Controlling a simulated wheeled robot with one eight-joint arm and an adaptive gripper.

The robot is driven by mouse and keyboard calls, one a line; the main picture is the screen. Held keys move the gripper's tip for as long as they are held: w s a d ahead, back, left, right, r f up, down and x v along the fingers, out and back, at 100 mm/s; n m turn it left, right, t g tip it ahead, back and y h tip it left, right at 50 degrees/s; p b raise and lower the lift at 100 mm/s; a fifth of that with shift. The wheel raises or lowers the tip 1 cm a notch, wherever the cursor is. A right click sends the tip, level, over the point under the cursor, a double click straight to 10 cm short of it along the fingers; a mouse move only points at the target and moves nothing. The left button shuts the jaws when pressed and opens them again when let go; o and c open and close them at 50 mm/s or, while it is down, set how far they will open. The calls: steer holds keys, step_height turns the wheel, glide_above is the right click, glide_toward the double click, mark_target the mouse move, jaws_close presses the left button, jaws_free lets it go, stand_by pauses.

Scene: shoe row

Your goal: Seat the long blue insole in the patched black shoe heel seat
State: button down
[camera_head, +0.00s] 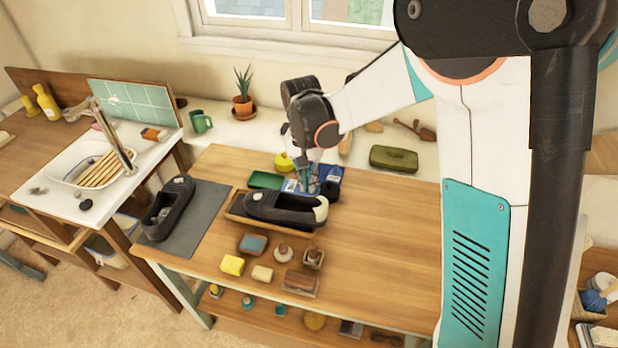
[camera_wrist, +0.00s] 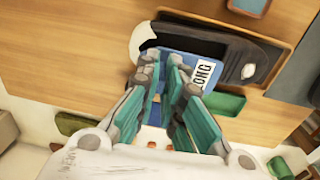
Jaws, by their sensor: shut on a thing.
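The black shoe (camera_head: 280,207) with a pale patch at its right end lies in a shallow wooden tray (camera_head: 236,219) on the bench. In the wrist view the shoe (camera_wrist: 235,57) is beyond my fingers, with its pale end at the left. My gripper (camera_head: 306,184) is at the shoe's far side, near the patched end. In the wrist view my gripper (camera_wrist: 163,72) is shut on the blue insole (camera_wrist: 182,62), whose white label reads LONG. The insole overlaps the shoe in that view; I cannot tell whether they touch. My fingers hide part of the insole.
A second black shoe (camera_head: 168,208) lies on a grey mat (camera_head: 205,215) at the left. A green tray (camera_head: 265,180) and a blue item (camera_head: 331,174) are behind the tray. Several small blocks and a yellow sponge (camera_head: 232,265) lie in front. The bench's right side is clear.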

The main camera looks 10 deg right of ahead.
steer(key=shift+d+f+b, duration=0.1)
steer(key=shift+f+b, duration=1.7)
steer(key=shift+f, duration=0.85)
steer(key=shift+s+d+f+b, duration=0.1)
steer(key=shift+f+b, duration=0.8)
steer(key=shift+f, duration=0.15)
steer(key=c, duration=1.7)
jaws_free()
steer(key=shift+o, duration=0.2)
steer(key=shift+r, duration=0.15)
steer(key=r, duration=1.1)
steer(key=shift+a+r, duration=0.4)
